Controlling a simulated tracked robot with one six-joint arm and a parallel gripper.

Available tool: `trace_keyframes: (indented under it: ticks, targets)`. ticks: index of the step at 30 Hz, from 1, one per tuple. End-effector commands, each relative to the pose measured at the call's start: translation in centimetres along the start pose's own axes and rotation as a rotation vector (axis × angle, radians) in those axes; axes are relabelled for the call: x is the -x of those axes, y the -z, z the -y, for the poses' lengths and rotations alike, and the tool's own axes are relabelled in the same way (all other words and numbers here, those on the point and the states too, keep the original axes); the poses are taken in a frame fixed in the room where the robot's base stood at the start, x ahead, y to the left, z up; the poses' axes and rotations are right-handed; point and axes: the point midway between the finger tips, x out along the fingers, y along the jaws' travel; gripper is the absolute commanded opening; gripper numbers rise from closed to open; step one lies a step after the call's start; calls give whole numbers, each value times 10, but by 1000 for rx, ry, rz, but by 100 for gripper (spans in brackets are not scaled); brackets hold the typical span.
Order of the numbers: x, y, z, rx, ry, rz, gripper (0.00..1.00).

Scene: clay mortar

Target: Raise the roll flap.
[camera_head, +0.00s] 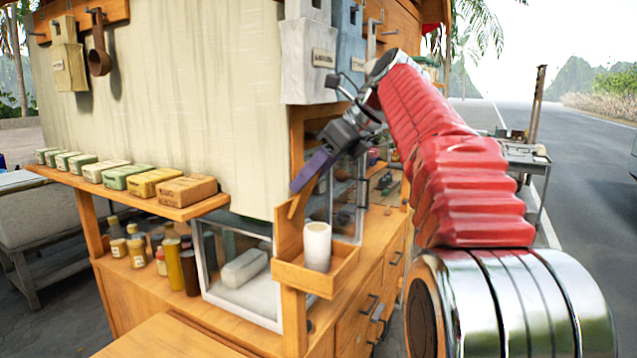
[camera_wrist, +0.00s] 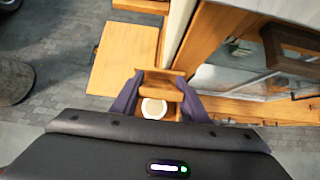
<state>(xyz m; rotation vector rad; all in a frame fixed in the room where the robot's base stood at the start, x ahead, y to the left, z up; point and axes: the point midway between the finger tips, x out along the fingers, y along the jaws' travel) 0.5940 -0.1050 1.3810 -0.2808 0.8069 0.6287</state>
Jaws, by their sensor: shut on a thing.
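The roll flap (camera_head: 190,100) is a cream cloth sheet hanging down over the front of the wooden stall. Its lower edge hangs behind the goods shelf, above a glass case. My gripper (camera_head: 296,190) has purple fingers and is at the stall's corner post, just right of the flap's lower right edge. In the wrist view the fingers (camera_wrist: 160,79) stand either side of a wooden piece (camera_wrist: 156,88), and the gripper is shut on it. Whether this piece is joined to the flap cannot be told.
A small wooden tray (camera_head: 290,275) holding a white cylinder (camera_head: 317,246) is just below my gripper. A shelf (camera_head: 130,193) with several boxes runs along the flap's front. Bottles (camera_head: 174,258) and a glass case (camera_head: 240,300) stand below. Open road (camera_head: 580,150) lies to the right.

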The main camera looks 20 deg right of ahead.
Motion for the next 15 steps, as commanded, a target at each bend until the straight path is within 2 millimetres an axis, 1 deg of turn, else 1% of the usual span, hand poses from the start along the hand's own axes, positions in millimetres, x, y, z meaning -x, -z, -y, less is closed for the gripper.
trace_keyframes:
  ticks: [1, 4, 15]
  targets:
    - [-1, -6, -2, 4, 1, 10, 0]
    - [-2, -10, -3, 4, -1, 10, 0]
    - [-5, -12, -4, 2, -5, 7, 0]
